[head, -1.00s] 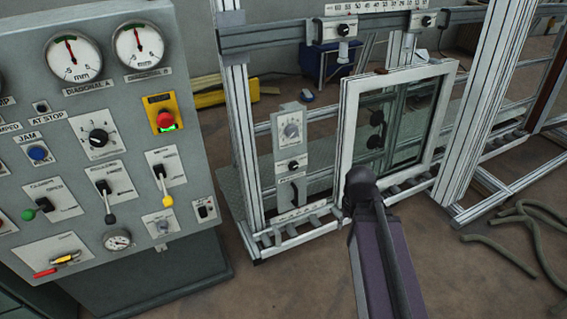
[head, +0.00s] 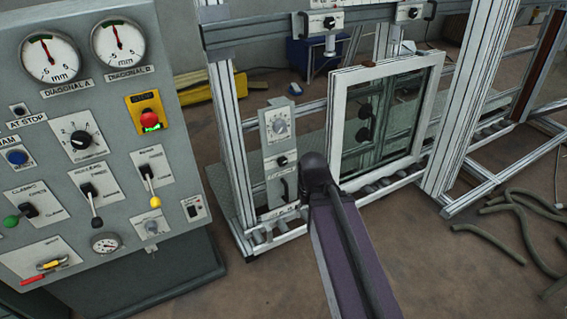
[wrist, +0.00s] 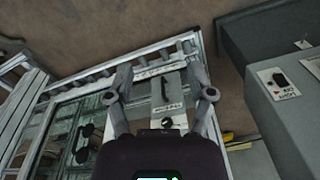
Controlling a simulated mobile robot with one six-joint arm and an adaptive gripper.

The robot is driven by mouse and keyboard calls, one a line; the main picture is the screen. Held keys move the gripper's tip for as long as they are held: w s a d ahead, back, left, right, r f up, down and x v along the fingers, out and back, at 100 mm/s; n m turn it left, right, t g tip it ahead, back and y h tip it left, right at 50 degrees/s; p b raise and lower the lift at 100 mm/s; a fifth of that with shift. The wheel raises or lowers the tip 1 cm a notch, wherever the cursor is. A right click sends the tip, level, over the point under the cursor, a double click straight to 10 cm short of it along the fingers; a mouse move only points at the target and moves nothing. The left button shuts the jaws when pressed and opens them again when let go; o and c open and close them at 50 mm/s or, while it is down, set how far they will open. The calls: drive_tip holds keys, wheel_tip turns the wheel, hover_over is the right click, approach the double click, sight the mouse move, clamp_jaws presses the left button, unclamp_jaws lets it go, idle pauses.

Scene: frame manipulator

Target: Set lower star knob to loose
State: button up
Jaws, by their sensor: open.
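A narrow grey upright panel (head: 270,150) on the aluminium frame carries a dial at the top, a small black knob (head: 283,160) below it and a black handle (head: 286,188) at the bottom. The small black knob seems to be the lower star knob; its setting is too small to read. In the wrist view the panel appears upside down between my fingers, with the handle (wrist: 165,90) and the knob (wrist: 168,123), partly hidden by my gripper body. My gripper (wrist: 160,76) is open and empty, apart from the panel as far as I can tell.
A white-framed window (head: 341,125) stands on rollers right of the panel. A grey control console (head: 110,205) with gauges, levers and a red stop button stands at left. Loose hoses (head: 515,215) lie on the floor at right.

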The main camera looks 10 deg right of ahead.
drive_tip(key=shift+o, duration=0.7)
drive_tip(key=shift+w+a+f, duration=0.1)
drive_tip(key=shift+w+f, duration=0.05)
drive_tip(key=shift+f, duration=0.05)
drive_tip(key=w+a+f+m+t+y+b, duration=0.3)
drive_tip(key=w+a+f+m+y+b, duration=0.15)
drive_tip(key=w+f+b, duration=0.55)
drive_tip(key=m+t+y+b, duration=0.3)
drive_tip(key=m+t+b, duration=1)
drive_tip(key=m+b, duration=1.35)
approach(284, 163)
drive_tip(key=s+n+b, duration=0.1)
drive_tip(key=s+d+n+b, duration=0.1)
drive_tip(key=s, duration=0.1)
drive_tip(key=shift+b, duration=0.3)
drive_tip(key=x, duration=1.3)
drive_tip(key=shift+w+r, duration=0.2)
drive_tip(key=shift+w, duration=0.2)
